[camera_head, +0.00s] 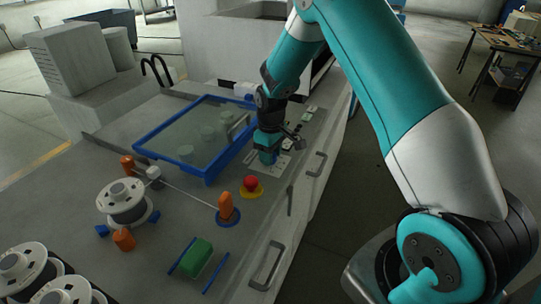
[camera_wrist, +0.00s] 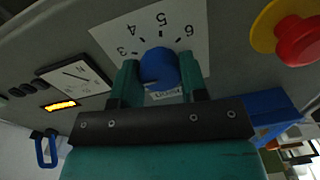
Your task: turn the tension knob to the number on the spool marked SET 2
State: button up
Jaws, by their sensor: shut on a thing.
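The tension knob (camera_wrist: 158,66) is blue and round, on a white dial plate (camera_wrist: 112,36) with numbers 3, 4, 5 and 6 readable, upside down in the wrist view. My gripper (camera_wrist: 160,78) is shut on the knob, one finger on each side. A mark on the knob is too unclear to read its setting. In the head view my gripper (camera_head: 268,156) reaches down to the panel and mostly hides the knob. A grey spool (camera_head: 125,203) stands on the bench at left, and two more spools (camera_head: 22,268) (camera_head: 66,292) are at the bottom left. No SET marking is legible.
A red button on a yellow base (camera_head: 251,184) sits close to my gripper, and also shows in the wrist view (camera_wrist: 299,41). A blue-framed tray (camera_head: 207,178), orange posts (camera_head: 225,206) with a wire, and a green block (camera_head: 197,258) stand nearby. A lit orange display (camera_wrist: 61,106) is beside the dial.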

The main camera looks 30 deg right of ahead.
jog(key=shift+r+n, duration=0.1)
jog(key=shift+n, duration=0.5)
jog(key=shift+w+n, duration=0.1)
jog(key=shift+n, duration=0.2)
jog(key=o, duration=0.9)
notch_tip(320, 180, up, 17)
jog(key=b, duration=0.3)
jog(key=shift+d+r, duration=0.15)
jog(key=shift+r, duration=0.05)
